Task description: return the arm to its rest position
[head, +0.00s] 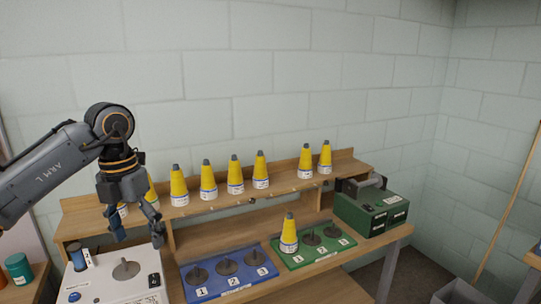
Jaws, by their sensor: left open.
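My left gripper (134,223) hangs at the left of the head view, fingers pointing down. It is open, with nothing visible between its fingers. It is in front of the left end of the wooden shelf (320,187) and hides part of the yellow cones there. Several more yellow thread cones (235,175) stand upright along the shelf, clear of the gripper. One yellow cone (289,232) stands on the first place of the green board (300,261). My right gripper is not in view.
A white device (125,290) with a grey disc stands below my left gripper. The blue board (215,287) carries three bare spindles. A dark green box (372,212) stands at the right end of the bench. A grey bin (460,293) is at lower right. The wall above is clear.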

